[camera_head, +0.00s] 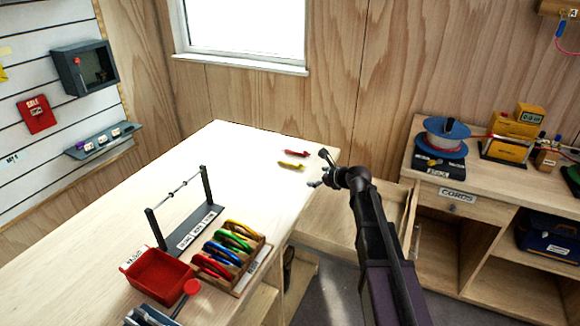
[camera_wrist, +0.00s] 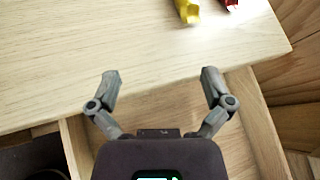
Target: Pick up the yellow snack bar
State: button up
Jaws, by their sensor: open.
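The yellow snack bar (camera_head: 291,165) lies on the light wooden tabletop (camera_head: 240,150) near its far right corner. In the wrist view its near end (camera_wrist: 188,12) shows at the top edge, and the rest is cut off. My gripper (camera_head: 319,169) is just right of the bar in the head view, around the table's edge. In the wrist view my gripper (camera_wrist: 160,80) has its fingers spread wide, with nothing between them but the table's edge behind. The bar is beyond the fingertips, toward the right finger's side.
A red bar-like item (camera_head: 296,153) lies close behind the yellow one. An open wooden drawer (camera_head: 335,215) juts out below the table's edge. A rack of coloured carabiners (camera_head: 228,250), a red bin (camera_head: 160,275) and a metal stand (camera_head: 182,225) occupy the near tabletop. The tabletop around the bars is clear.

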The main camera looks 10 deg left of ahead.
jog(key=w+m, duration=0.1)
jog(key=w+r+m+t, duration=0.1)
jog(key=w+a+m, duration=0.1)
jog(key=shift+r+m+t, duration=0.25)
jog(key=shift+m+t, duration=0.05)
jog(key=shift+m, duration=0.1)
jog(key=shift+w, duration=0.1)
jog(key=b, duration=0.3)
send_near(292, 164)
jog(key=w, duration=0.1)
jog(key=w+a+f, duration=0.1)
jog(key=w+a, duration=0.1)
jog(key=shift+f+y, duration=0.3)
jog(key=shift+w+a+f, duration=0.2)
jog(key=shift+w+a, duration=0.15)
jog(key=shift+a, duration=0.05)
